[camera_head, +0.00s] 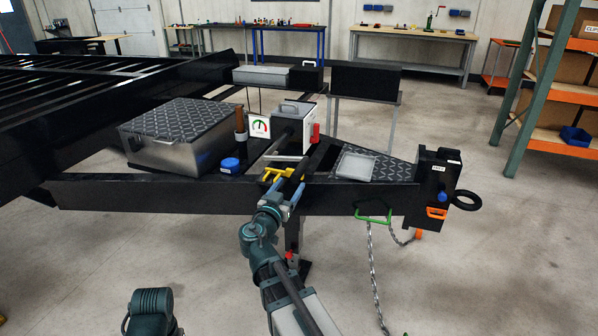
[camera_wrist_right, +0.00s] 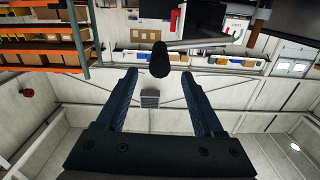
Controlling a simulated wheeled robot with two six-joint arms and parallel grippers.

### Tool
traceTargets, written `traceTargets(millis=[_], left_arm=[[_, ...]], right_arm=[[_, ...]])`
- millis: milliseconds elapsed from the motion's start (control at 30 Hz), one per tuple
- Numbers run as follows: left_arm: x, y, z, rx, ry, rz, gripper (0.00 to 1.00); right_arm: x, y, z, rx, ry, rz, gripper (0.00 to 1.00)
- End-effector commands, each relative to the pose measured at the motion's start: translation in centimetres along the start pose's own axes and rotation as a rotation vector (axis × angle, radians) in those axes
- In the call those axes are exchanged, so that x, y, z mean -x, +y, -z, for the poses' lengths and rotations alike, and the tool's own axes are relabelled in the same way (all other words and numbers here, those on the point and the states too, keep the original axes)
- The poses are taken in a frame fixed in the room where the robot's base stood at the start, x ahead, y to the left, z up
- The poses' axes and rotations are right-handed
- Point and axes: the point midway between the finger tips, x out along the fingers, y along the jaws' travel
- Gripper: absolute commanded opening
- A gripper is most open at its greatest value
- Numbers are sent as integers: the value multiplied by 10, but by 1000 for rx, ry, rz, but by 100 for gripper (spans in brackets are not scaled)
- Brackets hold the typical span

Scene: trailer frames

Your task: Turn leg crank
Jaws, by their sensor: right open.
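The leg crank shows in the head view as a grey bar (camera_head: 285,157) with a dark grip, below the white jack box (camera_head: 292,128) on the trailer tongue. In the right wrist view, the dark round end of the crank grip (camera_wrist_right: 160,60) lies between and slightly beyond the fingertips, with the grey bar (camera_wrist_right: 205,42) running right from it. My right gripper (camera_head: 287,186), also in the wrist view (camera_wrist_right: 159,77), is open, with a gap visible on both sides of the grip. My left gripper is out of view.
A yellow part (camera_head: 272,174) sits close beside my right gripper. A metal toolbox (camera_head: 165,155), blue cap (camera_head: 230,165) and gauge (camera_head: 259,127) stand left of the jack. The black coupler (camera_head: 436,185) and hanging chains (camera_head: 373,270) are at right. The floor in front is clear.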

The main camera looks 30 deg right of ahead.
Motion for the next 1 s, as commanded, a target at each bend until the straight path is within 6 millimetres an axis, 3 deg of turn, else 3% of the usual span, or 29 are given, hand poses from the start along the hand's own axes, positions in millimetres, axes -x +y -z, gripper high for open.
traceTargets(millis=[100, 400, 633, 967, 1000], left_arm=[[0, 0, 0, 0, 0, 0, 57], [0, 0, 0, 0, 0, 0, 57], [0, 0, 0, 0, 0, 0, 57], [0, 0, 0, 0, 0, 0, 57], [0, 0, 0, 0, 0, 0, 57]], right_arm=[[-30, -2, 0, 0, 0, -3, 69], [-81, -1, 0, 0, -1, -2, 69], [-98, 0, 0, 0, -1, 0, 69], [-100, 0, 0, 0, -1, 0, 69], [-100, 0, 0, 0, -1, 0, 66]])
